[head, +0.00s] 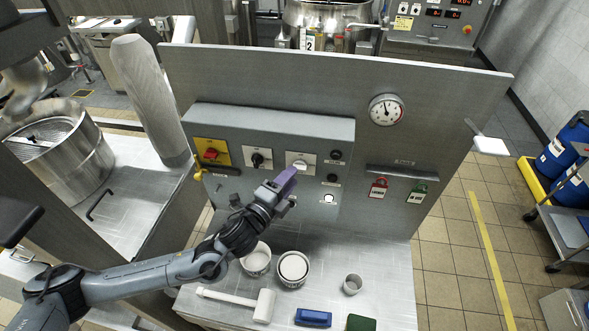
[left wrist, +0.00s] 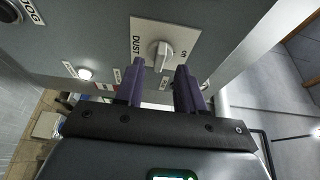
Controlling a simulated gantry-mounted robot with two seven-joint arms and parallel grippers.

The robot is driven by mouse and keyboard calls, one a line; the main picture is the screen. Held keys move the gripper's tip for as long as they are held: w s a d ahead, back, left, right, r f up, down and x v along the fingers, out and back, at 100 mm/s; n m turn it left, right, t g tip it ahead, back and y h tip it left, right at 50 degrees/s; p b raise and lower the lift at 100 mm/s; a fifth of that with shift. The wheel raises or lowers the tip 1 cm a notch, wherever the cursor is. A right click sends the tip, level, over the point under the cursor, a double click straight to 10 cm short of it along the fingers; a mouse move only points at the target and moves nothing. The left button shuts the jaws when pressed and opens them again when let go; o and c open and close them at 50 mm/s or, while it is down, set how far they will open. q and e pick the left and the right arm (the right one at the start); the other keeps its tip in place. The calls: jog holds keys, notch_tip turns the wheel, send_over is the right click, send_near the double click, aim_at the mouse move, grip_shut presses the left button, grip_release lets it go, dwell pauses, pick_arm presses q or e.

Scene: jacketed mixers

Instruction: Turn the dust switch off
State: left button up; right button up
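The dust switch (head: 300,161) is a white knob on a white plate, on the grey control box in the head view. In the left wrist view the white knob (left wrist: 160,53) stands out from its plate (left wrist: 140,40) marked DUST; its lever lies roughly along the picture's vertical. My left gripper (head: 288,178) is just below and left of the switch in the head view. Its purple fingers (left wrist: 160,78) are apart with nothing between them, and the knob shows just beyond the gap, seemingly untouched. My right gripper is not in view.
A red-and-yellow switch (head: 211,152) and a black knob (head: 258,158) sit left of the dust switch. Several small buttons are right of it. Below, the bench (head: 390,280) holds bowls (head: 293,268), a mallet (head: 264,305), a small cup (head: 352,284) and a blue brush (head: 313,318).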

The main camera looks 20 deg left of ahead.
aim_at(300, 168)
pick_arm(q)
jog(key=shift+w+d+p, duration=0.15)
jog(key=shift+w, duration=0.6)
jog(key=shift+w+d+p, duration=0.15)
jog(key=shift+w, duration=0.55)
jog(key=shift+c, duration=0.4)
grip_shut()
